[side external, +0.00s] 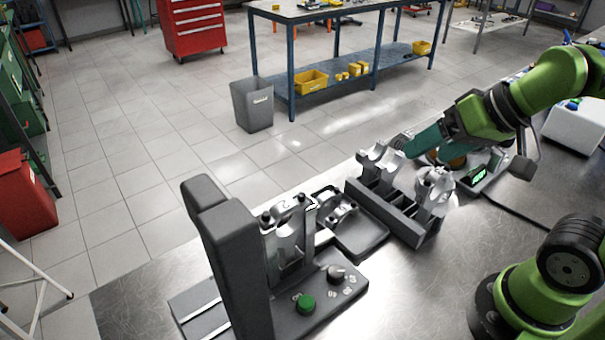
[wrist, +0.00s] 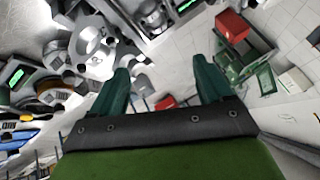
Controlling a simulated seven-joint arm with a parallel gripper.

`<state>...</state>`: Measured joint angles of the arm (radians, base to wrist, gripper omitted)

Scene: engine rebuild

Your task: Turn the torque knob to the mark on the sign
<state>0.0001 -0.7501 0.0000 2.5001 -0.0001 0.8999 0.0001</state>
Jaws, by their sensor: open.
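A dark round knob (side external: 336,272) sits on the base of the grey press-like fixture (side external: 235,265), with small pale marks beside it too small to read. A green knob or button (side external: 305,303) is on the same base, closer to the camera. I cannot make out a sign with a mark for the knob in either view. My gripper (side external: 411,147) is open and empty above the far end of the bench, by the rack of metal parts, well away from the knob. Its two green fingers stand apart in the wrist view (wrist: 163,82).
A dark rack (side external: 392,208) holding silver connecting rods (side external: 433,190) stands between gripper and fixture. A device with a lit green display (side external: 478,174) is beside the gripper. A dark tray (side external: 360,238) holds metal parts. The bench front right of the fixture is clear.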

